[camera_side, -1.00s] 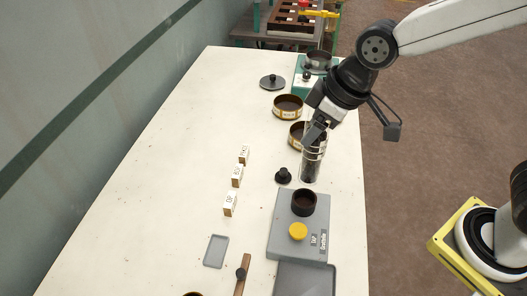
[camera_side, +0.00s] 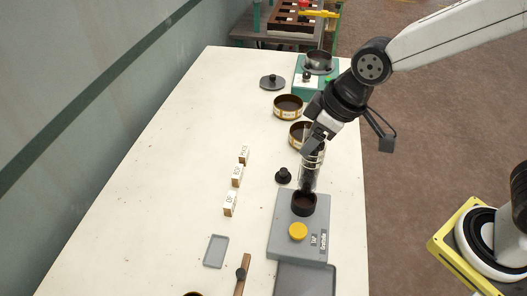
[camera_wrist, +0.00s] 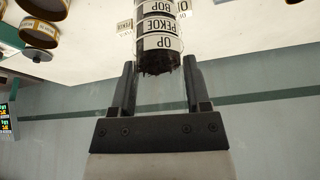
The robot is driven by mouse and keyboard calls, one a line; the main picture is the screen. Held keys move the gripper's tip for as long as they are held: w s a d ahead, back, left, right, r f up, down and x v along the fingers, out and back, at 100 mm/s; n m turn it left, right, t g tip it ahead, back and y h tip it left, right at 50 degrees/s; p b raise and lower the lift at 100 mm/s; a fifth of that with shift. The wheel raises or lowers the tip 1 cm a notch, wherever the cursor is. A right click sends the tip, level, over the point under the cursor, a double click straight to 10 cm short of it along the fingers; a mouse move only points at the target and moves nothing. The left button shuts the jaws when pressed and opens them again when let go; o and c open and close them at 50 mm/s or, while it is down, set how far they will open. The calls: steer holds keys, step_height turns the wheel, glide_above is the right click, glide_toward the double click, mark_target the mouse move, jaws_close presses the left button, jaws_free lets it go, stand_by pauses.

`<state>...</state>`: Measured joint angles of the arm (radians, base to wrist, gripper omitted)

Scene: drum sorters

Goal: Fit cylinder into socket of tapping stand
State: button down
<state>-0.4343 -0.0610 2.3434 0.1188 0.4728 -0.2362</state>
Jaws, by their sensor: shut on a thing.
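My gripper (camera_side: 316,136) is shut on a clear cylinder (camera_side: 308,174) with dark leafy contents, gripping its upper part. The wrist view shows the cylinder (camera_wrist: 158,42) between the two fingers, with labelled bands reading BOP, PEKOE and OP. The tapping stand (camera_side: 283,240) is a grey box with a dark round socket (camera_side: 304,203) and a yellow button (camera_side: 298,231). The cylinder is nearly upright, its lower end at the socket's mouth. I cannot tell whether it is inside the socket or just above it.
A black knobbed stopper (camera_side: 283,175) stands just left of the cylinder. Brass-coloured sieves (camera_side: 288,106) are behind. Small label blocks (camera_side: 236,176) stand left of the stand. A grey tray (camera_side: 216,251) lies at front left. The table's left middle is clear.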

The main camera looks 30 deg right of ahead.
mark_target(309, 165)
steer(key=shift+f, duration=3.75)
stand_by(1.6)
jaws_free()
steer(key=shift+r, duration=0.1)
steer(key=v, duration=0.7)
steer(key=shift+s+r, duration=0.2)
steer(key=shift+r, duration=0.05)
steer(key=shift+d, duration=0.1)
stand_by(0.7)
